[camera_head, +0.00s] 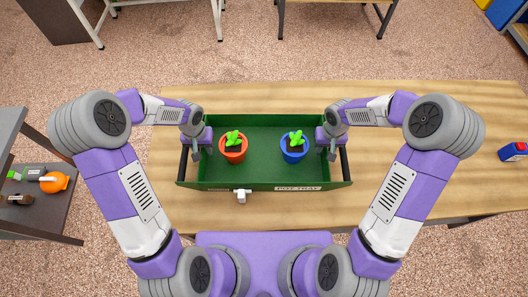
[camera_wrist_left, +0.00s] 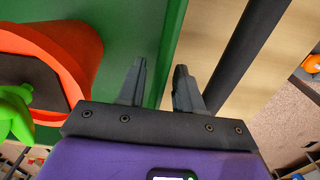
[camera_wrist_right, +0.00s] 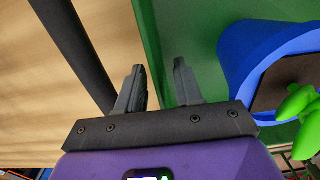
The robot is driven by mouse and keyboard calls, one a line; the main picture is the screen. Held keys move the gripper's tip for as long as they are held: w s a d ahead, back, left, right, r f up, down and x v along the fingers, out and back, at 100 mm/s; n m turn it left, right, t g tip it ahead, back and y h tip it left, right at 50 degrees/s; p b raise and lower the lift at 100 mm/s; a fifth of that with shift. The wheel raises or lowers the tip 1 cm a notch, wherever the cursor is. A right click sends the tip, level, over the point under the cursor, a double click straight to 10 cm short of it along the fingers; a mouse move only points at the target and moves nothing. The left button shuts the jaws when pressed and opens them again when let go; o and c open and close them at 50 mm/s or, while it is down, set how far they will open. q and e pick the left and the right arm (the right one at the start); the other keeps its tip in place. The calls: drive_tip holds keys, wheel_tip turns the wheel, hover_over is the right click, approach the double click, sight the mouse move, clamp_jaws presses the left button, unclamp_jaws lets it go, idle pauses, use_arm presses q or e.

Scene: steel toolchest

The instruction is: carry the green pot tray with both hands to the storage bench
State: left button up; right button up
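The green pot tray (camera_head: 265,177) rests on the wooden table, with a "POT TRAY" label on its near side. It holds an orange pot (camera_head: 234,155) and a blue pot (camera_head: 294,156), each with a green plant. Dark bar handles run along its left end (camera_head: 183,165) and right end (camera_head: 345,165). My left gripper (camera_wrist_left: 160,75) is open, over the tray's left side edge; the left handle (camera_wrist_left: 245,50) passes outside its fingers. My right gripper (camera_wrist_right: 157,75) is open over the right side edge; the right handle (camera_wrist_right: 75,45) lies outside its fingers. Contact with the tray is unclear.
The wooden table (camera_head: 430,185) has free room to the right, with a blue-and-red box (camera_head: 513,151) at its right end. A dark shelf unit (camera_head: 30,215) at the left holds an orange item (camera_head: 54,182). Other benches stand at the back across open floor (camera_head: 250,55).

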use_arm(q)
clamp_jaws()
use_arm(e)
clamp_jaws()
use_arm(q)
drive_tip(key=shift+w+r, duration=0.1)
use_arm(e)
drive_tip(key=shift+w, duration=0.1)
idle(0.9)
